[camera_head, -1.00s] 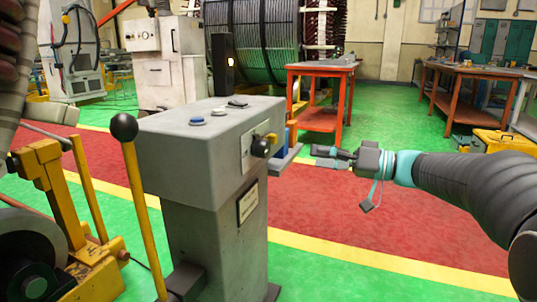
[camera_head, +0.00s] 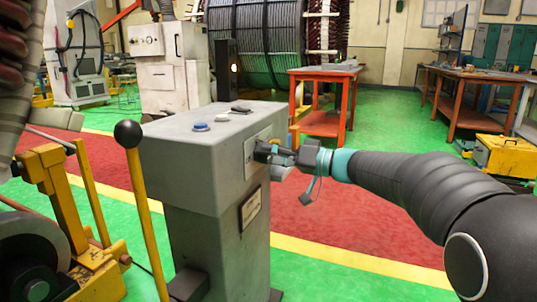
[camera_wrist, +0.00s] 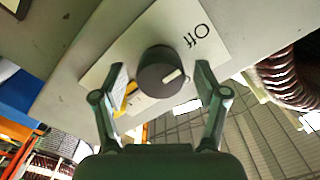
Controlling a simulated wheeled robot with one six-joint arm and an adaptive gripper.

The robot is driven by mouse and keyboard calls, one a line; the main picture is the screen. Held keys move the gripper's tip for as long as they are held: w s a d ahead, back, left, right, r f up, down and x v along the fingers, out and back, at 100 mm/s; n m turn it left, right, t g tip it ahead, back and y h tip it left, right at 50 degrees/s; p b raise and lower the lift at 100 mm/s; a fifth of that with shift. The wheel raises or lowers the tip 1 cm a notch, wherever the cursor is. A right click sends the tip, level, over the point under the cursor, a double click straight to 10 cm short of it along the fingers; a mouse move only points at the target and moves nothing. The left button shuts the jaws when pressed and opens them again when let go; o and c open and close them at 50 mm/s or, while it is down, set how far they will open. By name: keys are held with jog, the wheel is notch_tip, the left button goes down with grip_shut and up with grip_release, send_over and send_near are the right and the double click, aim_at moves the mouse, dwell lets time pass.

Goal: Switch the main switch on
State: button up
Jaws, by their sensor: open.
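The main switch is a round dark knob (camera_wrist: 160,72) with a white pointer mark, on a pale plate (camera_wrist: 205,50) lettered "Off". My gripper (camera_wrist: 161,82) is open, with one finger on each side of the knob. I cannot tell whether the fingers touch it. In the head view my gripper (camera_head: 262,152) is right at the switch plate.
The pedestal top has a blue button (camera_head: 201,127), a white button (camera_head: 222,117) and a dark item (camera_head: 241,109). A yellow lever with a black ball (camera_head: 128,133) stands to its left. A red table (camera_head: 322,123) stands behind.

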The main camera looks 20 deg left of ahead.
jog(key=shift+a, duration=0.2)
jog(key=c, duration=1.2)
jog(key=shift+o, duration=0.2)
